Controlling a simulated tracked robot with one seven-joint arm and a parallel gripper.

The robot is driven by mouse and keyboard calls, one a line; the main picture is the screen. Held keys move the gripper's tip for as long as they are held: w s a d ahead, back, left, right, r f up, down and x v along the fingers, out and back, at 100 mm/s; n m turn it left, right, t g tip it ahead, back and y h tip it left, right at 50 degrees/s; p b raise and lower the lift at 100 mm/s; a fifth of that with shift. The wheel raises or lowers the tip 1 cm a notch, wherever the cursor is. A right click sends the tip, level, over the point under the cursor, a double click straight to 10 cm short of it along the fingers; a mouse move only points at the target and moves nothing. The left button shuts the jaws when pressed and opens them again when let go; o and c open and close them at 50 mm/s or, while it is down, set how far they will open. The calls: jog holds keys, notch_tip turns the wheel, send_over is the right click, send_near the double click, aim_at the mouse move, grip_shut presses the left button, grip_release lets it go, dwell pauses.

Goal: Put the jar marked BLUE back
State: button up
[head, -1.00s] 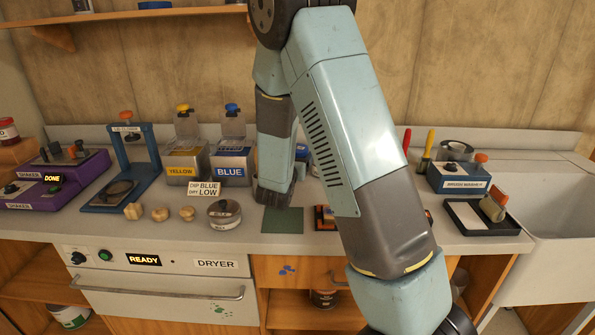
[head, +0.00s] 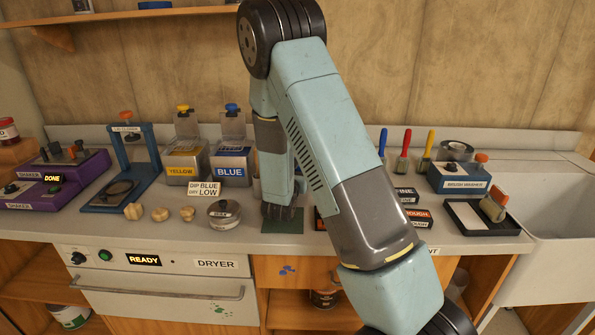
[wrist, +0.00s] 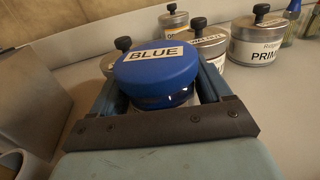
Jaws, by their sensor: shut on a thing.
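The jar marked BLUE (wrist: 155,72) has a round blue lid with a white BLUE label on top. In the wrist view it sits between the two fingers of my gripper (wrist: 160,88), which is shut on it. In the head view my gripper (head: 281,209) is low over the worktop, at the back edge of a dark green mat (head: 283,226). The jar is hidden there behind my arm. I cannot tell whether its base touches the surface.
In the wrist view, several knobbed tins stand beyond the jar, including one marked PRIM (wrist: 258,45). Sanding blocks (head: 417,215) and a brush washer (head: 460,180) are right.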

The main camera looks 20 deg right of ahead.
jog(key=o, duration=1.4)
